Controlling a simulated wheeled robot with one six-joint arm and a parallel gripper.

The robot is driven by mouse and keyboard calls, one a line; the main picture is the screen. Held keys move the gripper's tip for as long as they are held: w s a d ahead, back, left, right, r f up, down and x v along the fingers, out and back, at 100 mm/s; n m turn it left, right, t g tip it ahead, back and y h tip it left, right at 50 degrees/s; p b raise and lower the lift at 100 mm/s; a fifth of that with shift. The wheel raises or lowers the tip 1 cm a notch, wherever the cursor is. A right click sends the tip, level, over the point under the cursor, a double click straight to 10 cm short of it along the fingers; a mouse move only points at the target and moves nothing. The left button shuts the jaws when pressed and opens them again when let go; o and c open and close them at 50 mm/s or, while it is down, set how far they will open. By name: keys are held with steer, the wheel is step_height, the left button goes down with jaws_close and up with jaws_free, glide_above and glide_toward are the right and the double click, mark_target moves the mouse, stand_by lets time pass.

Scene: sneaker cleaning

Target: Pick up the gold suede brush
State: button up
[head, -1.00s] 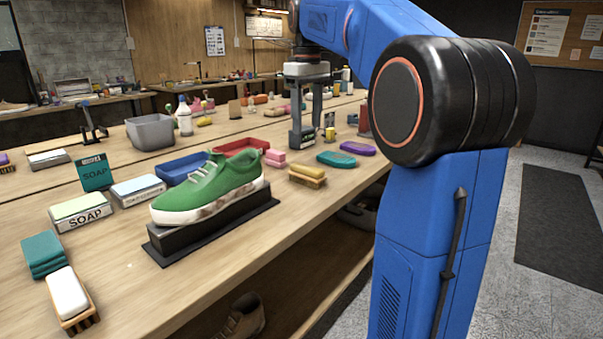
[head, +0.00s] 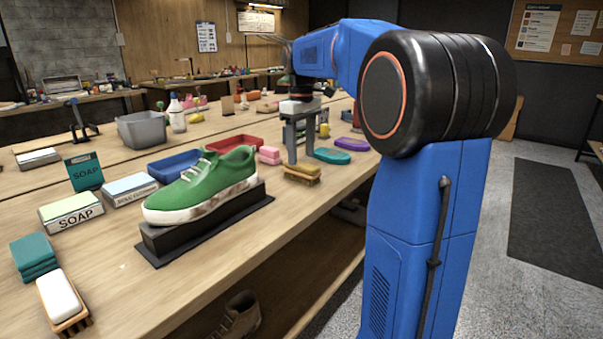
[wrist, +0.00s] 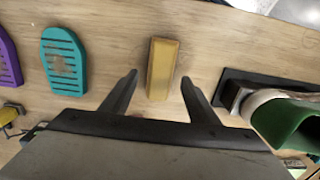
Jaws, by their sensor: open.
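The gold suede brush (head: 302,172) lies near the front edge of the bench, to the right of the green sneaker, with bristles down. In the wrist view the brush (wrist: 162,68) shows its plain gold back, roughly upright in the picture. My gripper (head: 302,152) is open and points down just above and behind the brush in the head view. In the wrist view the two fingers of my gripper (wrist: 158,77) stand on either side of the brush's near half, with a gap on both sides. Nothing is held.
The green sneaker (head: 205,188) sits on a black stand (head: 235,218) left of the brush. A teal slotted brush (head: 332,156) and a purple one (head: 354,144) lie to the right. Pink blocks (head: 268,155) and a red tray (head: 236,142) are behind. Bare wood surrounds the brush.

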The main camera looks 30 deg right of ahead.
mark_target(302, 164)
steer(key=shift+s+f, duration=0.1)
steer(key=shift+f, duration=2.8)
steer(key=c, duration=1)
steer(key=shift+c, duration=0.2)
steer(key=shift+r, duration=0.15)
step_height(302, 164, up, 10)
steer(key=shift+f, duration=0.1)
